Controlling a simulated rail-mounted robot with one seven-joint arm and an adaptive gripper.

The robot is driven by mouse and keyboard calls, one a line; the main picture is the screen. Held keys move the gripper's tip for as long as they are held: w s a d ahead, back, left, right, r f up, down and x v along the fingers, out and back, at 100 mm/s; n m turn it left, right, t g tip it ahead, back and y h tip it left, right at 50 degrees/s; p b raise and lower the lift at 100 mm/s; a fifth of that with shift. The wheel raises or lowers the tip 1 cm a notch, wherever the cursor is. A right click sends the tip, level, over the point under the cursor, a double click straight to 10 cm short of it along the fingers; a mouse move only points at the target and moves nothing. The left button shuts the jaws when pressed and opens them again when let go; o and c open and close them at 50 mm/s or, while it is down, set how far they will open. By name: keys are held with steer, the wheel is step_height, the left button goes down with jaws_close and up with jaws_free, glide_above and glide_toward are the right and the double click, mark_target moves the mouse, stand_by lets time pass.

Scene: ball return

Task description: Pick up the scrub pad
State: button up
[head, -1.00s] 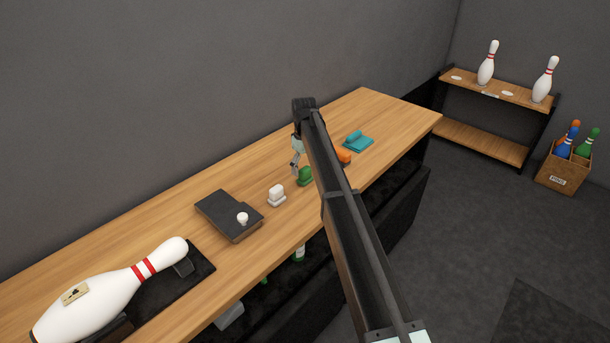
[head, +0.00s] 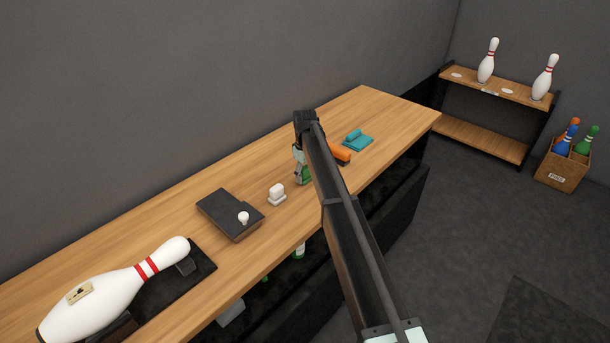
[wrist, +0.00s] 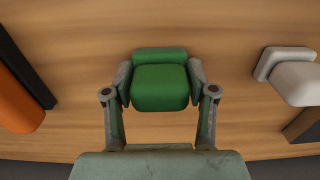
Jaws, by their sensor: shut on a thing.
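The scrub pad is most likely the green block-shaped thing (wrist: 160,85), which has a raised grip and sits on the wooden table. In the wrist view it lies between my gripper's two fingers (wrist: 160,88), which touch it on both sides. My gripper (head: 302,177) is shut on it at table level; I cannot tell whether it is lifted. In the head view my arm hides part of the green thing (head: 305,175).
A white block (head: 277,194) stands to its left, then a black box (head: 229,214) and a large bowling pin (head: 112,290). An orange item (head: 341,157) and a teal item (head: 358,140) lie to the right. The table's (head: 365,105) far right end is clear.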

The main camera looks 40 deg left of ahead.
mark_target(305, 167)
step_height(305, 167, up, 20)
steer(key=b, duration=0.4)
stand_by(0.4)
steer(key=shift+o, duration=0.7)
